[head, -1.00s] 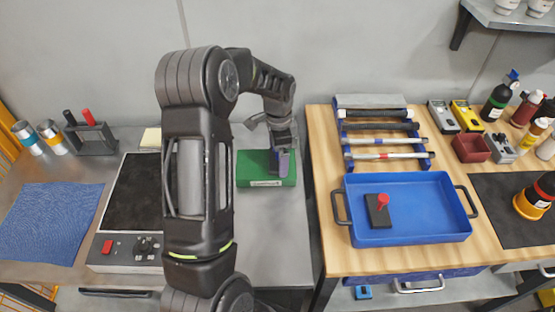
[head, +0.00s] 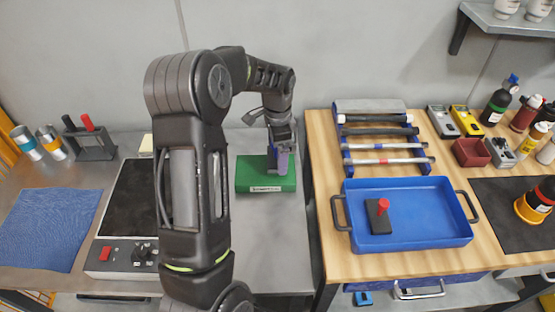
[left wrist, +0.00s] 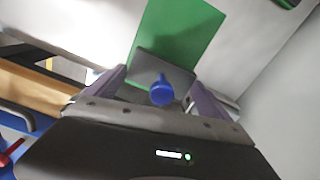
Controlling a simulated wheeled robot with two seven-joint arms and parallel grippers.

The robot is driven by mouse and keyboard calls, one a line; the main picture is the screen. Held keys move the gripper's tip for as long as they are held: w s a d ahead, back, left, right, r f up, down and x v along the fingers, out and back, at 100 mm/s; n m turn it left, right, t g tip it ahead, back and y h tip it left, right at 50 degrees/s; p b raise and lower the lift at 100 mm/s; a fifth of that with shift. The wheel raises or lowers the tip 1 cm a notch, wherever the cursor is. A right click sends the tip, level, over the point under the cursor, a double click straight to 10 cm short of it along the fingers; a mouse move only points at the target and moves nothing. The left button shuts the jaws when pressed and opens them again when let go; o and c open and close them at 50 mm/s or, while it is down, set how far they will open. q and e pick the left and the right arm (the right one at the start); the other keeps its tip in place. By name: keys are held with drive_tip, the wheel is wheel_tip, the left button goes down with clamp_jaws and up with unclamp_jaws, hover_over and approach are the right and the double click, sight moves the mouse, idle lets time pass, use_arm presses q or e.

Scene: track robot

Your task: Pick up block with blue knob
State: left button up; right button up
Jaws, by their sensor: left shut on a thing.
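The block with the blue knob shows in the left wrist view as a dark grey block (left wrist: 150,68) with a round blue knob (left wrist: 161,92) facing the camera. My left gripper (left wrist: 158,84) is shut on it, with a purple finger at each side. In the head view the left gripper (head: 280,160) points down over the green board (head: 262,181); the block is mostly hidden there. The green board also shows behind the block in the left wrist view (left wrist: 178,30). I cannot tell whether the block touches the board. My right gripper is not in view.
A blue tray (head: 425,234) on the wooden table holds a block with a red knob (head: 379,217). A rack of rods (head: 385,146) stands behind it. A black-topped device (head: 133,205) is left of my arm. Bare grey table lies in front of the green board.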

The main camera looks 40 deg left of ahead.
use_arm(q)
wheel_tip(320, 180, up, 7)
drive_tip(key=shift+b, duration=0.35)
idle(0.4)
